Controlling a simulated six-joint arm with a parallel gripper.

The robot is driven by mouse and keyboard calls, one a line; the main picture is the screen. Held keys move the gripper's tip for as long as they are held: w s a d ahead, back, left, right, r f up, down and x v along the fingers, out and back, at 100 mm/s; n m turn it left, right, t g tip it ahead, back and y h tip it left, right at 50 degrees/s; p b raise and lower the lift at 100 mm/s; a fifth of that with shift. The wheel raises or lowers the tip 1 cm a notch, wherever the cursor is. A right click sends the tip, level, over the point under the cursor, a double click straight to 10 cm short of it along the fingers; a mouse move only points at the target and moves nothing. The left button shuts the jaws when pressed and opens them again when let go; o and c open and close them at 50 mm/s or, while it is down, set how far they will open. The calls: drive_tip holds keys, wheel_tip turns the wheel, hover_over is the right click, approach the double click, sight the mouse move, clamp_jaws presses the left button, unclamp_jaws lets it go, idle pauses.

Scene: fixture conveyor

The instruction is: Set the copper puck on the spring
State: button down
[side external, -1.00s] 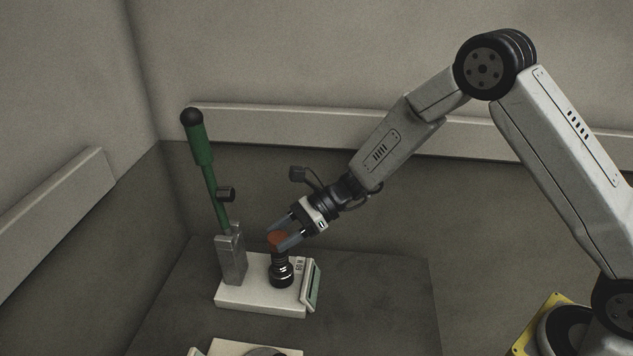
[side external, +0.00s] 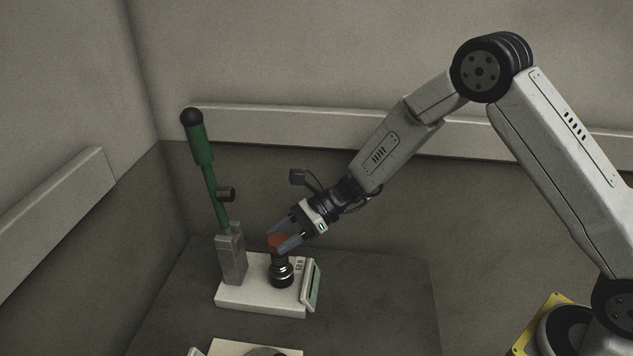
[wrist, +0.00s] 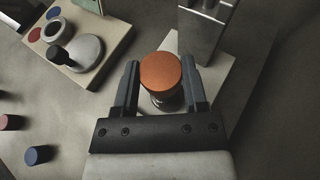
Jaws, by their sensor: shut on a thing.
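The copper puck (side external: 277,240) is between the two fingers of my gripper (side external: 284,240), which is shut on it. In the wrist view the puck (wrist: 161,72) shows its round orange-brown top between the fingertips (wrist: 160,80). The spring (side external: 281,259) stands upright on a dark round base on the white stand. The puck is directly over the spring's top. I cannot tell whether the puck touches it. In the wrist view the puck hides most of the spring.
A green lever (side external: 203,150) with a black knob rises from a grey block (side external: 231,259) left of the spring. A small screen (side external: 312,286) is on the white stand's right (side external: 258,299). A second fixture (wrist: 92,62) and loose red and blue pucks (wrist: 38,155) lie left in the wrist view.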

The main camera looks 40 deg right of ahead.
drive_tip(key=shift+f, duration=0.35)
idle(0.3)
drive_tip(key=shift+c, duration=0.2)
unclamp_jaws()
drive_tip(key=v, duration=0.7)
drive_tip(key=shift+d, duration=0.4)
